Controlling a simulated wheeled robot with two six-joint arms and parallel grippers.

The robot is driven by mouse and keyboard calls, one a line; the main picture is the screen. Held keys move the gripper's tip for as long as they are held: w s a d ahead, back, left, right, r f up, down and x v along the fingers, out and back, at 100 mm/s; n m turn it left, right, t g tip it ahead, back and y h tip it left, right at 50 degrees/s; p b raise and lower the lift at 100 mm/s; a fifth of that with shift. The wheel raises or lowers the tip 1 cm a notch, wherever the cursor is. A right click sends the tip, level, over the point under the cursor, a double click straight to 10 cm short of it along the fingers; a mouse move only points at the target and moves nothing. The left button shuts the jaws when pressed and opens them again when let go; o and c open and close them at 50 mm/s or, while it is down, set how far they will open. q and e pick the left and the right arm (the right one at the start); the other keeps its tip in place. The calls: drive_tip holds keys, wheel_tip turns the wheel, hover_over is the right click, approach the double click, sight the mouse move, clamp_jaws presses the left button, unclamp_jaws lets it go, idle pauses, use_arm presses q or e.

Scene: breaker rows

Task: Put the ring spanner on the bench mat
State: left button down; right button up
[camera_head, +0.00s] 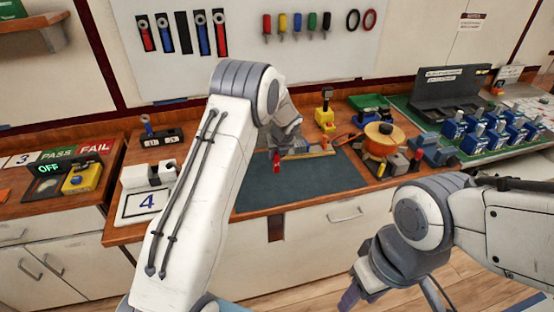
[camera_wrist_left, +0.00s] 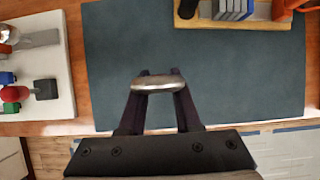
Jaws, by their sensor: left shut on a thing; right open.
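My left gripper (camera_head: 277,152) is over the dark blue-grey bench mat (camera_head: 300,192). In the left wrist view its two dark fingers (camera_wrist_left: 158,92) are shut on a silvery metal piece (camera_wrist_left: 158,84), which looks like the ring spanner seen end-on. The rest of it is hidden. The mat (camera_wrist_left: 215,75) lies below it, and I cannot tell whether the piece touches it. A small red part (camera_head: 276,161) shows by the gripper in the head view; I cannot tell what it is. My right gripper (camera_head: 350,298) is open and away from the bench, low at the front right.
A wooden tray (camera_head: 318,153) with blue blocks stands at the mat's back edge. An orange pot (camera_head: 383,139) and small tools crowd the right. A white board (camera_wrist_left: 50,65) with parts lies left of the mat. The mat's middle is clear.

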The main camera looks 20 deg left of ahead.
sight(277, 159)
use_arm(q)
drive_tip(key=shift+w+a+f, duration=0.2)
drive_tip(key=shift+f, duration=0.3)
wheel_tip(277, 159, down, 3)
drive_tip(key=shift+f+p, duration=0.15)
drive_tip(key=shift+p, duration=0.25)
drive_tip(key=shift+f, duration=0.15)
drive_tip(key=c, duration=0.6)
unclamp_jaws()
